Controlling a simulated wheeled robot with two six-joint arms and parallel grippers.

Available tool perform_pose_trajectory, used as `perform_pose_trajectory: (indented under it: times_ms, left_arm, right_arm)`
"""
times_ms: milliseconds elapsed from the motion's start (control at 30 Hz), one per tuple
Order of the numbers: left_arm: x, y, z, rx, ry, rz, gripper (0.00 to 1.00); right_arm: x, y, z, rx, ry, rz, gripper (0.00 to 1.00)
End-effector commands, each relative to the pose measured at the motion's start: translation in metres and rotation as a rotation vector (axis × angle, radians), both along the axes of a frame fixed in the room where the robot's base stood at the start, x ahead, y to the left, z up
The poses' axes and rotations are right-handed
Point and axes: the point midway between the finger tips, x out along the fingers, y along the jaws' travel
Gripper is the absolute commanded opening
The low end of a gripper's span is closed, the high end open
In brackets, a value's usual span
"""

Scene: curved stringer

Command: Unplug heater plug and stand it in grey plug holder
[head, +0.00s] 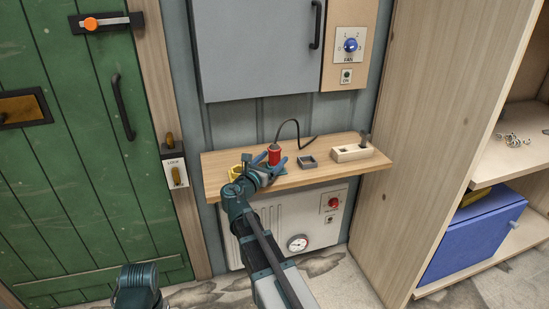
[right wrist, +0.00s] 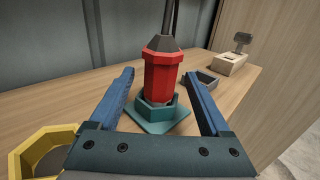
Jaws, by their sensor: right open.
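The red heater plug (head: 274,154) with its grey top stands upright on the wooden shelf, its cord rising from the top. In the right wrist view the plug (right wrist: 160,75) sits in a teal socket (right wrist: 158,116) with a square base. My right gripper (head: 268,164) is open, and in the wrist view its blue fingers (right wrist: 159,76) lie on either side of the plug with gaps visible. The grey plug holder (head: 307,162) stands to the right of the plug; in the wrist view it (right wrist: 207,80) is partly behind the right finger and looks empty. My left gripper is not seen.
A yellow ring-shaped holder (right wrist: 42,148) stands left of the gripper. A wooden block with a dark upright piece (head: 352,152) is at the shelf's right. A grey cabinet (head: 255,50) hangs above, and a heater panel (head: 270,228) is below the shelf (head: 340,176).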

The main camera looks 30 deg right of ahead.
Motion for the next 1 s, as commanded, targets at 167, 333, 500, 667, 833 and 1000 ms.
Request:
perform_pose_trajectory:
  times_ms: [167, 333, 500, 667, 833, 1000]
  left_arm:
    - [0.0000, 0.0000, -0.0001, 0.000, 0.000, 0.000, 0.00]
    - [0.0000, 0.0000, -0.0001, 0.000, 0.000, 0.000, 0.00]
    - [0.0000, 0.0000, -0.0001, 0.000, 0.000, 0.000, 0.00]
    - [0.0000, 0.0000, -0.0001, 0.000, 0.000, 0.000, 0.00]
    - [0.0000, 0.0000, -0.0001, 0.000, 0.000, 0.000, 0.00]
    - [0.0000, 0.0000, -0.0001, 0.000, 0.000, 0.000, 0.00]
  right_arm:
    - [0.0085, -0.0134, -0.0001, -0.001, 0.001, -0.001, 0.81]
    - [0.0078, -0.0127, 0.0000, -0.001, 0.001, 0.000, 0.79]
    - [0.0077, -0.0125, -0.0001, -0.001, 0.001, 0.000, 0.49]
    - [0.0077, -0.0124, -0.0001, -0.001, 0.001, 0.000, 0.20]
    - [0.0078, -0.0124, -0.0001, -0.001, 0.001, 0.000, 0.00]
    - [0.0077, -0.0123, 0.0000, -0.001, 0.001, 0.000, 0.00]
